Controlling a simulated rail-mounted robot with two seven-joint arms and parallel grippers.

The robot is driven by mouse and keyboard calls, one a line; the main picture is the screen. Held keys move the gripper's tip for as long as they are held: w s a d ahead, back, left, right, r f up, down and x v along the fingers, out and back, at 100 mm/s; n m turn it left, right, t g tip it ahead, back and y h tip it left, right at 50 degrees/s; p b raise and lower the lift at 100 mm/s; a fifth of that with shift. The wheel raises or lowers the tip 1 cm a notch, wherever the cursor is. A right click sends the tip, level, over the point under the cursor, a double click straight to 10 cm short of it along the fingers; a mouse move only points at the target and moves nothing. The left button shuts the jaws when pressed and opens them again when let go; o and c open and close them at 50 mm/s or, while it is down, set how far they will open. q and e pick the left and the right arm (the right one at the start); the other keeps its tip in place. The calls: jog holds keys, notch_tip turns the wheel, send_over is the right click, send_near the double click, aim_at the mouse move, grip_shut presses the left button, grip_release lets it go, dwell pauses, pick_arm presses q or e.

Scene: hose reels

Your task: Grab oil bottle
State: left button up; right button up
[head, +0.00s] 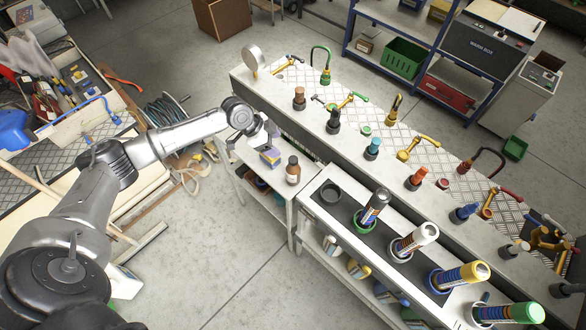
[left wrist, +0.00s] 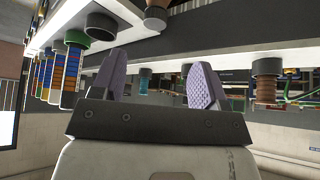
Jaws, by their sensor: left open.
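A brown bottle with a pale label (head: 293,172), which looks like the oil bottle, stands upright on a small white cart. My left gripper (head: 266,143) is open and empty, up and left of the bottle in the head view and apart from it. In the left wrist view, its two lilac fingers (left wrist: 160,80) are spread wide. That view looks upside down. A brown and pale object (left wrist: 155,17), probably the bottle, shows at its top edge between and beyond the fingers. My right gripper is not in view.
A long bench (head: 345,150) carries several tools and coloured fittings. A rack beside the cart holds several upright cartridges (head: 415,238). Open floor (head: 230,260) lies in front.

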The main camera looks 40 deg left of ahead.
aim_at(292, 159)
pick_arm(q)
jog(key=x, duration=0.6)
jog(key=shift+s, duration=0.1)
jog(key=shift+d+f+p, duration=0.35)
jog(key=shift+f+p, duration=0.1)
jog(key=shift+p, duration=0.05)
jog(key=x, duration=0.3)
jog(key=shift+d+f, duration=0.15)
jog(key=shift+d, duration=0.05)
jog(key=shift+w+d+f+p, duration=0.1)
jog(key=shift+w+f+p, duration=0.2)
jog(key=shift+f, duration=0.1)
grip_shut()
